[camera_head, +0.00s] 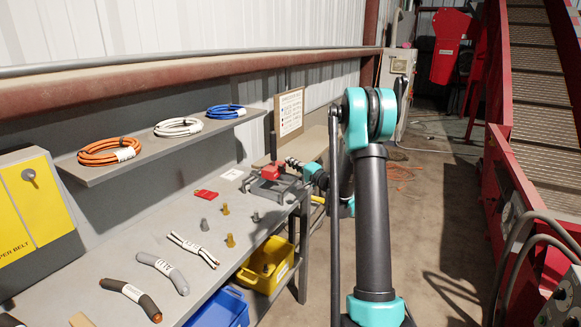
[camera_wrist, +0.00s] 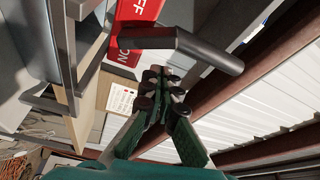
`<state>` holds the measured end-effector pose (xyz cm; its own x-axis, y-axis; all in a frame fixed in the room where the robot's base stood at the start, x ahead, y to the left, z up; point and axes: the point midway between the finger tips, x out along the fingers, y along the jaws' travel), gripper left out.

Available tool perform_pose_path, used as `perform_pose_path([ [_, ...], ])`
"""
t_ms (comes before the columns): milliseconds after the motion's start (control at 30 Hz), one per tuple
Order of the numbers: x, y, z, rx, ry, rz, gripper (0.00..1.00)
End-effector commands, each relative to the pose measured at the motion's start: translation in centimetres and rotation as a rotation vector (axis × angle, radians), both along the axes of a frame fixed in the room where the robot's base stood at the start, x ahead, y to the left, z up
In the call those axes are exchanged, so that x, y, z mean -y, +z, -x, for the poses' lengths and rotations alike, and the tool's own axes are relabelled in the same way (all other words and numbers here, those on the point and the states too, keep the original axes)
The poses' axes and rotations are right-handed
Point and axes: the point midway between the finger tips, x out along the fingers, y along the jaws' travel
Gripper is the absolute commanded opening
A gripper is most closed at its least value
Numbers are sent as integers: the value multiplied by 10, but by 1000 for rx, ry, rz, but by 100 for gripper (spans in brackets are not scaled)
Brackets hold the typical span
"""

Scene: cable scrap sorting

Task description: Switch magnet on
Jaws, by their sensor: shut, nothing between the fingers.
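A red block with white lettering, "ON" among it, is the switch body (camera_wrist: 135,22) at the top of the wrist view. A grey bar-like lever (camera_wrist: 205,52) crosses in front of it and juts out to the right. In the head view the red block (camera_head: 271,171) sits on a grey stand at the bench's far end. My gripper (camera_wrist: 162,74) is shut and empty, its fingertips close by the lever; I cannot tell whether they touch it. In the head view my gripper (camera_head: 292,162) is just right of the red block, partly hidden by the wrist.
The bench (camera_head: 105,275) holds cable pieces, small metal parts and a red tag (camera_head: 205,194). Coiled cables lie on a shelf (camera_head: 150,150) above. A yellow bin (camera_head: 262,283) and a blue bin (camera_head: 222,310) stand below. A red conveyor (camera_head: 505,150) is at right, with floor between.

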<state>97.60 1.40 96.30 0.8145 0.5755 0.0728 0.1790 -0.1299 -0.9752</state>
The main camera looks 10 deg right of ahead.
Motion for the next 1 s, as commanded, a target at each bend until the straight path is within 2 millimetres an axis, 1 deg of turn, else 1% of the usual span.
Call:
perform_pose_path([
  [100,5,10,-12,0,1,0,0],
  [200,18,5,8,0,-1,0,0],
  [300,30,2,24,0,-1,0,0],
  [533,54,-4,55,0,-1,0,0],
  [733,62,-7,68,0,0,0,0],
  [1000,63,-7,69,0,2,0,0],
])
